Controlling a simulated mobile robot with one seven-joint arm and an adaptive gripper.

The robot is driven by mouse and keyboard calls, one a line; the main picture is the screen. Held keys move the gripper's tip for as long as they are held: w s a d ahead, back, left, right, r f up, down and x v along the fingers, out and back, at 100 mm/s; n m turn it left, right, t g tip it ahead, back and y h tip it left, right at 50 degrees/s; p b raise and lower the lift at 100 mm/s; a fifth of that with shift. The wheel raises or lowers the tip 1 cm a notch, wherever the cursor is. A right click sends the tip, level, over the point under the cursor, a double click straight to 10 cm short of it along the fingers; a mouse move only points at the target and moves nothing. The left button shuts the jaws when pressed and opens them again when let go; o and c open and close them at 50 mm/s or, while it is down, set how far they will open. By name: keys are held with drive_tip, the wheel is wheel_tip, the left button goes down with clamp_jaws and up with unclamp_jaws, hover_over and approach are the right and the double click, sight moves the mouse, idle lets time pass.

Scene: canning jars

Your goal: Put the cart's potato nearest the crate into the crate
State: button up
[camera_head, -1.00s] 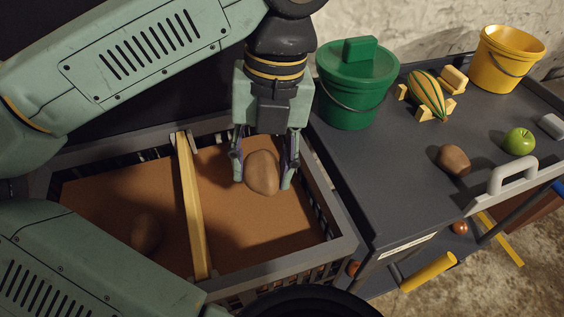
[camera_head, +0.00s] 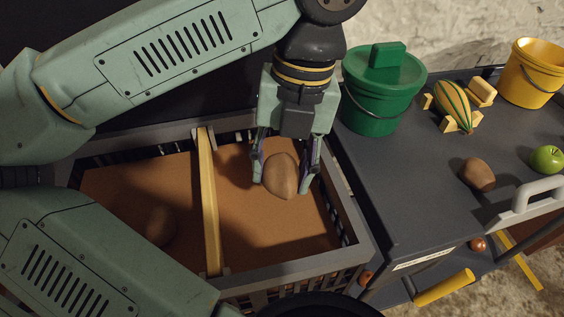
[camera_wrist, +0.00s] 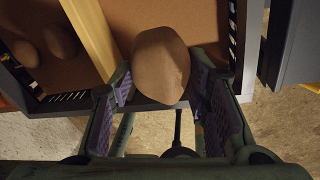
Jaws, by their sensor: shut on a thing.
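My gripper (camera_head: 280,184) points down over the right compartment of the crate (camera_head: 355,240), shut on a brown potato (camera_head: 282,170). In the wrist view the held potato (camera_wrist: 160,64) sits between the purple-lined fingers of my gripper (camera_wrist: 162,82). It appears to hang above the crate's brown floor; the exact gap is hard to tell. Another potato (camera_head: 161,226) lies in the left compartment, in shadow; the wrist view shows two rounded brown shapes there. One more potato (camera_head: 477,174) rests on the cart's top (camera_head: 420,200), right of the crate.
A yellow divider (camera_head: 209,215) splits the crate. The cart holds a green lidded bucket (camera_head: 378,100), a striped squash (camera_head: 452,98) on wooden blocks, a yellow bucket (camera_head: 530,75) and a green apple (camera_head: 547,159). The cart's near left top is clear.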

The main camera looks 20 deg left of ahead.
drive_tip(key=shift+f+b, duration=2.8)
drive_tip(key=shift+f, duration=0.45)
drive_tip(key=shift+f+b, duration=2.2)
drive_tip(key=shift+f, duration=0.3)
drive_tip(key=o, duration=0.8)
drive_tip(key=shift+r, duration=0.1)
